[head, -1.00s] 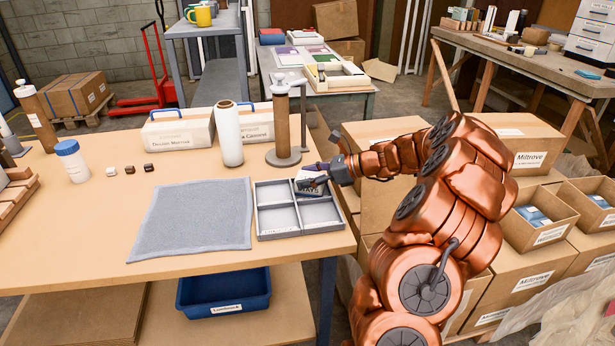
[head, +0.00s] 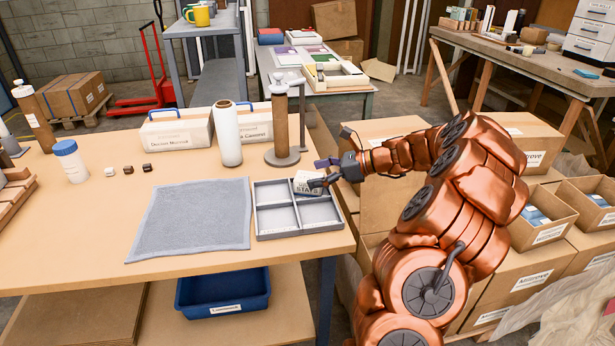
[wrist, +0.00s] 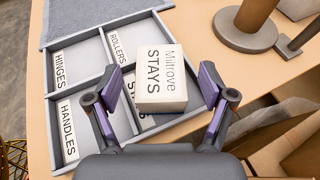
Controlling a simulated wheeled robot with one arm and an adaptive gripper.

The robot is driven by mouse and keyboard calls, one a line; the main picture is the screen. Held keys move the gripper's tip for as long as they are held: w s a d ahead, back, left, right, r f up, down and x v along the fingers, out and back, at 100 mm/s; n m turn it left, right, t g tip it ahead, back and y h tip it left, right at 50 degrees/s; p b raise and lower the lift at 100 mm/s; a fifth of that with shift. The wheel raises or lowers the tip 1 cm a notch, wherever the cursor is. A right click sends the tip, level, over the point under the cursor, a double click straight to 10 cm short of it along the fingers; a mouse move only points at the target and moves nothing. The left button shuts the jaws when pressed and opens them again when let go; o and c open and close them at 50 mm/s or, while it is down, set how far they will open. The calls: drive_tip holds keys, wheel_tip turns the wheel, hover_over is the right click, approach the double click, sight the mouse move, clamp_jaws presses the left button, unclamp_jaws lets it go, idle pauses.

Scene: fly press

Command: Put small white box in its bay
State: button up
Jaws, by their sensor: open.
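The small white box (head: 305,184), labelled "Miltrove STAYS", is at the far right compartment of the grey four-part tray (head: 298,234). In the wrist view the box (wrist: 162,92) covers part of the bay with a partly hidden label starting "S" (wrist: 132,92). The box looks tilted in the head view; whether it rests fully on the bay floor I cannot tell. My gripper (head: 321,173) is at the tray's right side. In the wrist view my gripper (wrist: 160,84) is open, with one purple-padded finger on either side of the box and visible gaps to both.
The other bays read HINGES (wrist: 60,70), ROLLERS (wrist: 118,44) and HANDLES (wrist: 68,130). A grey mat (head: 190,220) lies left of the tray. A brown post on a round base (head: 282,157) and a white roll (head: 228,135) stand behind. Cartons (head: 385,135) stand right of the table.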

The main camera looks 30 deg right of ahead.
drive_tip(key=v, duration=0.9)
drive_tip(key=a+n+g, duration=0.1)
drive_tip(key=a+n, duration=0.1)
drive_tip(key=a, duration=0.3)
drive_tip(key=a+r+n+g, duration=0.1)
drive_tip(key=a+n, duration=0.1)
drive_tip(key=a, duration=0.3)
drive_tip(key=a+n+g, duration=0.2)
drive_tip(key=a, duration=0.3)
drive_tip(key=shift+s+a+r+n+y, duration=0.15)
drive_tip(key=shift+a+r+n+y, duration=0.15)
drive_tip(key=shift+a+r, duration=0.1)
drive_tip(key=s+a+f+n+g+h, duration=0.15)
drive_tip(key=s+a+n+g, duration=0.5)
drive_tip(key=a, duration=0.75)
drive_tip(key=s+a+f+n+h, duration=0.1)
drive_tip(key=s+a+n+h, duration=0.1)
drive_tip(key=s+n, duration=0.3)
drive_tip(key=s+a+f+n+h, duration=0.1)
drive_tip(key=s+a+n+h, duration=0.15)
drive_tip(key=s, duration=0.35)
drive_tip(key=s+d+f+n+h, duration=0.1)
drive_tip(key=s+n+h, duration=0.1)
drive_tip(key=s, duration=0.4)
drive_tip(key=s+d+f+n+h, duration=0.1)
drive_tip(key=s+f+n+h, duration=0.1)
drive_tip(key=s+n, duration=0.2)
drive_tip(key=shift+s+d+f+n+g, duration=0.35)
drive_tip(key=shift+s+g, duration=0.1)
drive_tip(key=shift+s, duration=0.8)
